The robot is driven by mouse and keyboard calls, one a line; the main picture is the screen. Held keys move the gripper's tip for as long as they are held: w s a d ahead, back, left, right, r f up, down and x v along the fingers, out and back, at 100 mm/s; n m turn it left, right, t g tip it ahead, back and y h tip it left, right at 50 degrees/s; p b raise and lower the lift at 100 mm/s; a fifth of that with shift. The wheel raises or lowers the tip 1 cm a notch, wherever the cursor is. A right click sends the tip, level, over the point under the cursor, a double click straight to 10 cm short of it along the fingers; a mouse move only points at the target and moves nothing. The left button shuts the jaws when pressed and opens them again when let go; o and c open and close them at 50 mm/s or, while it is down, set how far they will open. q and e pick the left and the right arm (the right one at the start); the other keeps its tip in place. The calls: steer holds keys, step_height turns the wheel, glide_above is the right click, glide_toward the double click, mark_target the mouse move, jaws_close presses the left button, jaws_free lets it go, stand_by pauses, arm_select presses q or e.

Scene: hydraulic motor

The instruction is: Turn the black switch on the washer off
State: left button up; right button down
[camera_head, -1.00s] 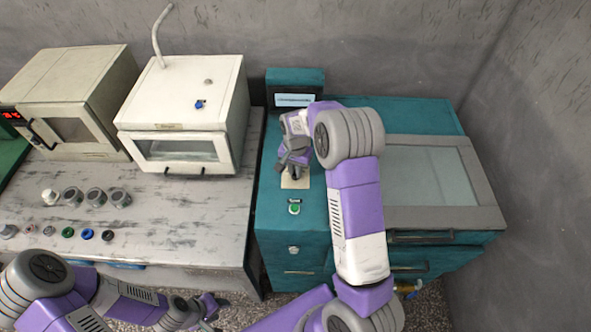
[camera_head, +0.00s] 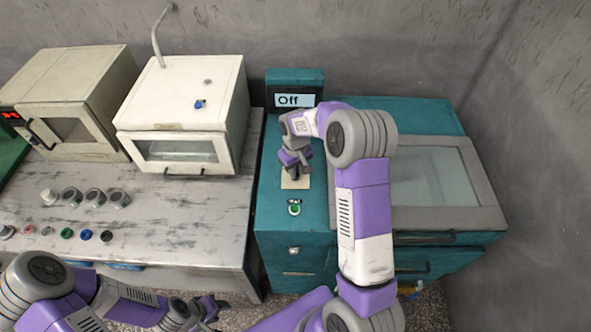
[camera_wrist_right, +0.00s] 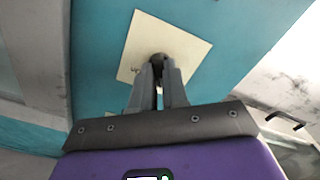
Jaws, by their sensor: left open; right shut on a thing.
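The washer is a teal cabinet (camera_head: 271,222) with a grey-framed glass lid, on the right in the head view. Its display (camera_head: 294,100) reads "Off". The switch sits on a cream plate (camera_head: 296,182) on the washer top; in the right wrist view the plate (camera_wrist_right: 200,48) surrounds a small dark knob (camera_wrist_right: 158,58), the black switch, mostly hidden by the fingers. My right gripper (camera_head: 295,172) points down over the plate, and in its wrist view (camera_wrist_right: 159,72) its fingers are shut on the switch. My left gripper (camera_head: 218,306) is open and empty at the bottom, away from the washer.
A green button (camera_head: 294,209) sits in front of the plate. A worn table (camera_head: 190,222) to the left carries a white oven (camera_head: 185,100), a beige oven (camera_head: 70,100), and several jars and coloured caps. Walls stand behind and to the right.

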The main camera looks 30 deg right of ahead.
steer(key=shift+r+n, duration=0.1)
steer(key=shift+n, duration=1)
steer(key=c, duration=1.1)
jaws_free()
steer(key=shift+c, duration=0.2)
step_height(320, 180, up, 8)
steer(key=shift+f, duration=0.25)
